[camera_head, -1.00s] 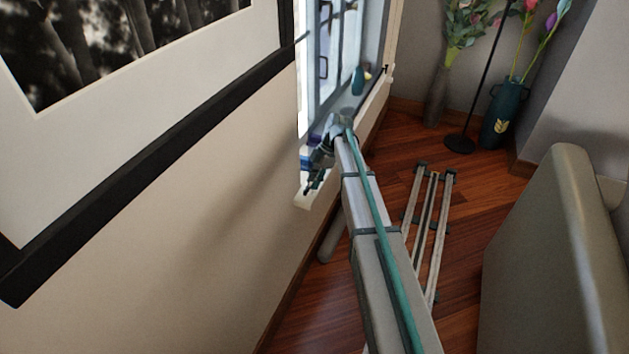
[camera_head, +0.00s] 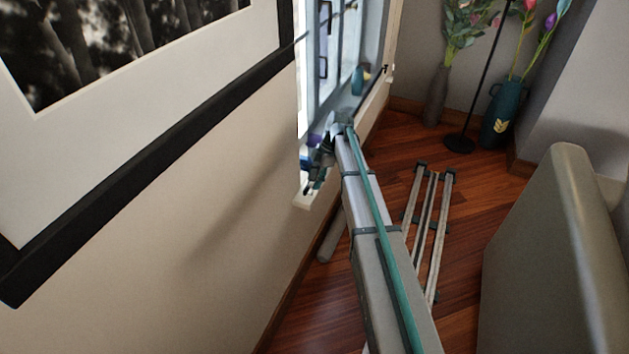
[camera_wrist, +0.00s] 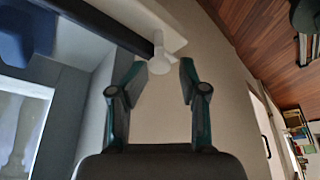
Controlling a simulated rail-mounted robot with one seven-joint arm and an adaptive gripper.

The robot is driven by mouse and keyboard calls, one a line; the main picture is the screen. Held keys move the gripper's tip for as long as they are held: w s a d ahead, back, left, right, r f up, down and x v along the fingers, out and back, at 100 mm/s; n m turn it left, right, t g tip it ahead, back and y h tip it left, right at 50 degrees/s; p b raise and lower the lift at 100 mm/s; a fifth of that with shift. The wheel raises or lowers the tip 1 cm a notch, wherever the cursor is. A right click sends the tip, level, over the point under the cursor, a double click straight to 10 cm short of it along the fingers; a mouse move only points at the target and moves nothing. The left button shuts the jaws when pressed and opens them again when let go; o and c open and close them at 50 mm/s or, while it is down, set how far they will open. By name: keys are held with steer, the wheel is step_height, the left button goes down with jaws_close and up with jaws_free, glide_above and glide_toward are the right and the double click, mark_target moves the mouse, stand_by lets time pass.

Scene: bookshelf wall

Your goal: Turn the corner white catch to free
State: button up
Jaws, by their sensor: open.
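The white catch (camera_wrist: 159,64) shows in the wrist view as a small stem with a rounded end, beside a white ledge and a dark bar at the corner of the window frame. My gripper (camera_wrist: 163,70) is open, with one dark green finger on each side of the catch's rounded end. Gaps show between the fingers and the catch, and I cannot tell how deep the catch sits between them. In the head view my gripper (camera_head: 313,176) is at the lower near corner of the window (camera_head: 330,60), partly hidden by my arm. The catch cannot be made out there.
A blue object (camera_head: 358,80) stands on the window sill. A large framed picture (camera_head: 130,155) hangs on the near wall. A grey vase (camera_head: 436,97), a black stand (camera_head: 460,144) and a teal vase (camera_head: 499,118) stand in the far corner. A grey upholstered piece (camera_head: 560,250) is at right.

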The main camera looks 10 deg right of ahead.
steer(key=v, duration=0.7)
steer(key=shift+r, duration=0.15)
steer(key=shift+s, duration=0.1)
steer(key=s+f+m+g+h+p, duration=0.1)
steer(key=s+f+m+h+p, duration=0.15)
steer(key=s+f+m, duration=1.9)
steer(key=s+a+f+g, duration=0.1)
steer(key=s+f, duration=0.3)
steer(key=s, duration=0.8)
steer(key=s+a+f+n+g+h+p, duration=0.1)
steer(key=s+f, duration=0.3)
steer(key=s, duration=0.8)
steer(key=s+a+f+g+h, duration=0.1)
steer(key=s+f+g, duration=0.2)
steer(key=s, duration=1)
steer(key=shift+a+f+p, duration=0.25)
steer(key=shift+f+p, duration=0.15)
steer(key=shift+f, duration=0.35)
